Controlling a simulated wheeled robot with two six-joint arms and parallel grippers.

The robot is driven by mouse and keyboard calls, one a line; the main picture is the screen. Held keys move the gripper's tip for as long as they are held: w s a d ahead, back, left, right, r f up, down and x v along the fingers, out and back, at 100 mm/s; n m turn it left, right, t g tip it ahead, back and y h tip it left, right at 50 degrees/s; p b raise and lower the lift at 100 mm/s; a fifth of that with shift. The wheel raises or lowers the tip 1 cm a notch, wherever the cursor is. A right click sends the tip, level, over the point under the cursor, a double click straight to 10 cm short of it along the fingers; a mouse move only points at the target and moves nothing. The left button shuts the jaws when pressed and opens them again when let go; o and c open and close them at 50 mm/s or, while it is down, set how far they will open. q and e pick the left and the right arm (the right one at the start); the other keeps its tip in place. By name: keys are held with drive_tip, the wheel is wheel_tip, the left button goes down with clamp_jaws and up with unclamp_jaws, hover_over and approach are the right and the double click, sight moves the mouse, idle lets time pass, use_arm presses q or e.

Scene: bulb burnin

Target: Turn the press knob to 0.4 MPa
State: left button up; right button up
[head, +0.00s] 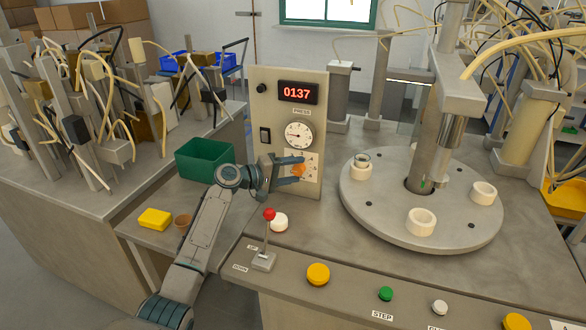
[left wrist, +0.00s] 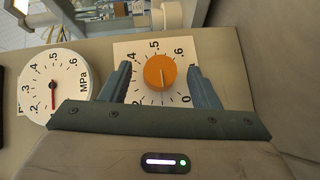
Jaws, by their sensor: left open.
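The orange press knob (head: 298,171) sits on a white scale plate on the grey panel (head: 262,180), below the round pressure gauge (head: 299,135). My left gripper (head: 291,174) is open at the knob, one finger on each side. In the left wrist view, the knob (left wrist: 160,72) lies between the two spread fingers (left wrist: 158,75), with visible gaps beside it. A pale line runs across the knob, but I cannot tell its exact reading. My right gripper is not in view.
A green bin (head: 204,159) is left; a round turntable (head: 380,218) is right.

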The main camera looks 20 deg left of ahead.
use_arm(q)
drive_tip(key=shift+w+d, duration=0.1)
drive_tip(key=c, duration=1)
